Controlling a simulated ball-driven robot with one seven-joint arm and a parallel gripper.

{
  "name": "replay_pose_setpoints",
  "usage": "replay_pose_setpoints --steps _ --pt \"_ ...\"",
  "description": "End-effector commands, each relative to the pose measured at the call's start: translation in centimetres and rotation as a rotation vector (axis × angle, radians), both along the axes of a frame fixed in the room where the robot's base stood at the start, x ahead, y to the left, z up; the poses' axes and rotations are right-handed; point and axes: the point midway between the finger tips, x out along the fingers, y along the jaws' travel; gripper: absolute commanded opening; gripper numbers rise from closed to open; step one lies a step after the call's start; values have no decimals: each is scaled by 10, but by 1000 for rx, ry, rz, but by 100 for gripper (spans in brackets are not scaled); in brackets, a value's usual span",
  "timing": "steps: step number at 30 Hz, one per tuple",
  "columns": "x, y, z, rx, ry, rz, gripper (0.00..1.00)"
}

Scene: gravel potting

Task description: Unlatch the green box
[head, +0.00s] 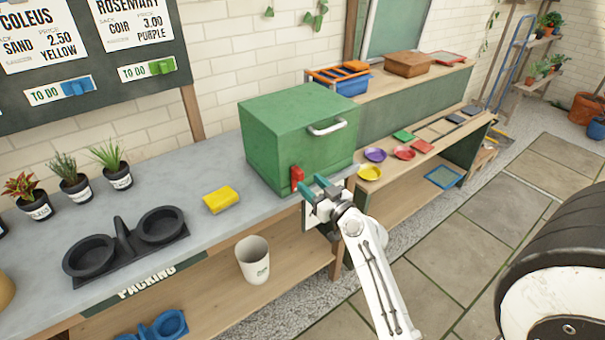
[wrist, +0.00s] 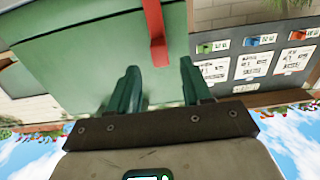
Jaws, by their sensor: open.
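The green box (head: 285,130) stands on the grey bench top in the head view, its lid down and a white handle on one face. A red latch (head: 297,177) sits low on its front face. My gripper (head: 319,188) is open beside the latch, its green-tipped fingers pointing at the box. In the wrist view the green box (wrist: 90,50) fills the upper left. The red latch (wrist: 155,35) hangs from the top edge, and its end lies between and just beyond the fingers of my gripper (wrist: 163,85). I cannot tell whether a finger touches it.
A yellow sponge (head: 221,199) and a black double-cup holder (head: 125,243) lie left of the box. Coloured saucers (head: 375,155) stand to its right. A white pot (head: 252,259) stands on the shelf below. The bench top (head: 205,165) left of the box has free room.

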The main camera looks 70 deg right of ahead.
Motion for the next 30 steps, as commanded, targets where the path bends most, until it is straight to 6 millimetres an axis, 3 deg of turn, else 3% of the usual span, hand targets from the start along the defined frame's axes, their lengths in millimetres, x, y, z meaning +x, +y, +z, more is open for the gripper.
replay_pose_setpoints --steps 9,21,30 --pt "36 -22 1 1 -1 1 49" --pt "41 -25 0 1 1 1 48" --pt "41 -25 0 1 1 1 19"
